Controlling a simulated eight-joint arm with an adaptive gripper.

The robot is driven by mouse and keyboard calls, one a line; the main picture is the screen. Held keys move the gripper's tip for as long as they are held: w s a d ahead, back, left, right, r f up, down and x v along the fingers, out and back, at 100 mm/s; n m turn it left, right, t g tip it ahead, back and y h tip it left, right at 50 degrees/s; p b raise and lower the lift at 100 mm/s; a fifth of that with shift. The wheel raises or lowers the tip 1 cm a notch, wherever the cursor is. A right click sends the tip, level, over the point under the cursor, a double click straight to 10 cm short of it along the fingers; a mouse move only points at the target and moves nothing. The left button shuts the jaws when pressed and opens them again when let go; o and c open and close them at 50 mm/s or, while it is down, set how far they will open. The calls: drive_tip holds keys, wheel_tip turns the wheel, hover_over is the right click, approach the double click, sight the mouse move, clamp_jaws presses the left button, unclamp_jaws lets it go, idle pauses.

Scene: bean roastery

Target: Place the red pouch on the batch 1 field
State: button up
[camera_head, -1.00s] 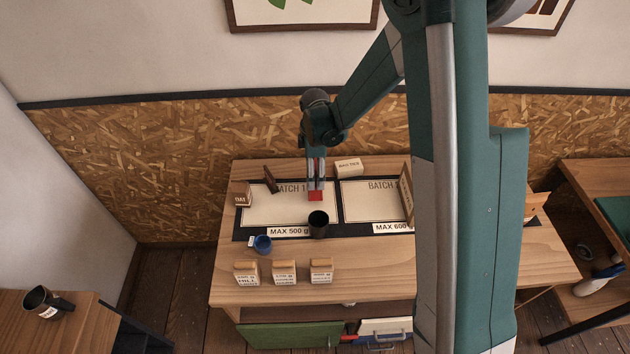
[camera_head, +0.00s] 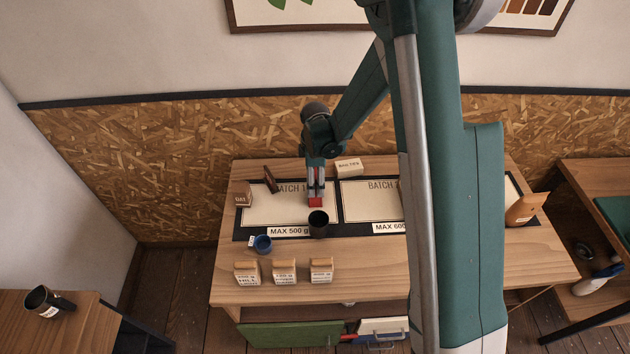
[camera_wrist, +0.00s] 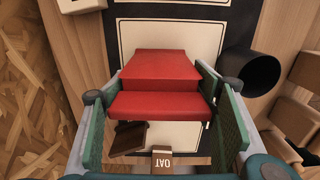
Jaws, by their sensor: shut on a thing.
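My gripper (camera_head: 315,190) is shut on the red pouch (camera_head: 315,202), which also shows large between the fingers in the wrist view (camera_wrist: 158,70). The pouch is over the right part of the left field, marked BATCH 1 (camera_head: 262,208), with a MAX 500 g label at its front edge. In the wrist view the pouch covers much of this pale field (camera_wrist: 182,137). I cannot tell whether the pouch touches the field or hangs just above it.
A black cup (camera_head: 318,225) stands close in front of the pouch. A second field (camera_head: 370,205) lies right.

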drive_tip(key=shift+f, duration=0.2)
drive_tip(key=o, duration=1)
drive_tip(key=shift+r, duration=0.2)
drive_tip(key=shift+r+b, duration=0.45)
drive_tip(key=shift+r, duration=5.55)
